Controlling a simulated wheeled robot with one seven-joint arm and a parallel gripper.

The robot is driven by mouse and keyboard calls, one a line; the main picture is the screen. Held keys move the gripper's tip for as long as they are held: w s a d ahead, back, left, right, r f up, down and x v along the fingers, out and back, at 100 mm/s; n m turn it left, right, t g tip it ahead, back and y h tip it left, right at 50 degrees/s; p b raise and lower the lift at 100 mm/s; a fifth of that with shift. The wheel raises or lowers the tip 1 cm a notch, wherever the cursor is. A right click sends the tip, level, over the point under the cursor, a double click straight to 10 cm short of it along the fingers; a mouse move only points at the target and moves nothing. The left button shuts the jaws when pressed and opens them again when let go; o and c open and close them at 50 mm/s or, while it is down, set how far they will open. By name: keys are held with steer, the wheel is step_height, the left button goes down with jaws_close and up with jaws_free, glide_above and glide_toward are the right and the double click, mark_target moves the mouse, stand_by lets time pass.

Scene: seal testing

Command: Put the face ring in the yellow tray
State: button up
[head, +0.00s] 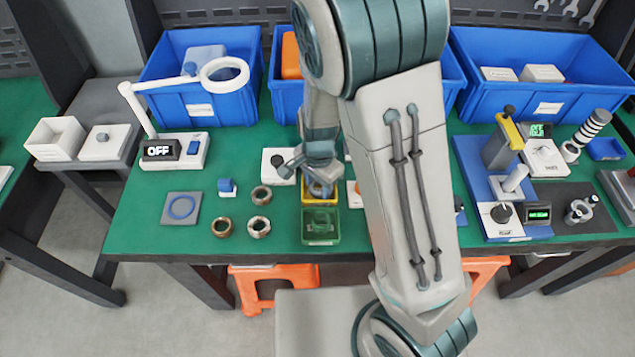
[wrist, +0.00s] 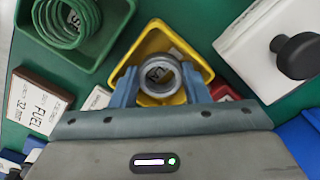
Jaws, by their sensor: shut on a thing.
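The face ring (wrist: 159,97), a grey metal ring, sits between the two blue fingers of my gripper (wrist: 161,80) in the wrist view. The fingers are shut on it from both sides. The yellow tray (wrist: 188,47) lies directly beneath the ring, with a white label visible through the ring's hole. I cannot tell whether the ring touches the tray floor. In the head view my gripper (head: 320,184) is over the yellow tray (head: 320,204), and the ring there is mostly hidden by it.
A green tray (head: 320,227) with green coils adjoins the yellow tray on the near side. A white box with a black knob (wrist: 297,55) stands close by. Bronze rings (head: 221,227) and a blue-ring pad (head: 181,208) lie to the left. Blue bins (head: 222,108) line the back.

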steer(key=shift+f, duration=0.1)
steer(key=o, duration=0.7)
step_height(320, 180, up, 12)
steer(key=p, duration=0.1)
steer(key=s+d+r+n+t, duration=0.3)
steer(key=s+d+r+n, duration=0.6)
steer(key=s+d, duration=0.3)
steer(key=shift+s+r, duration=0.15)
steer(key=shift+r, duration=0.35)
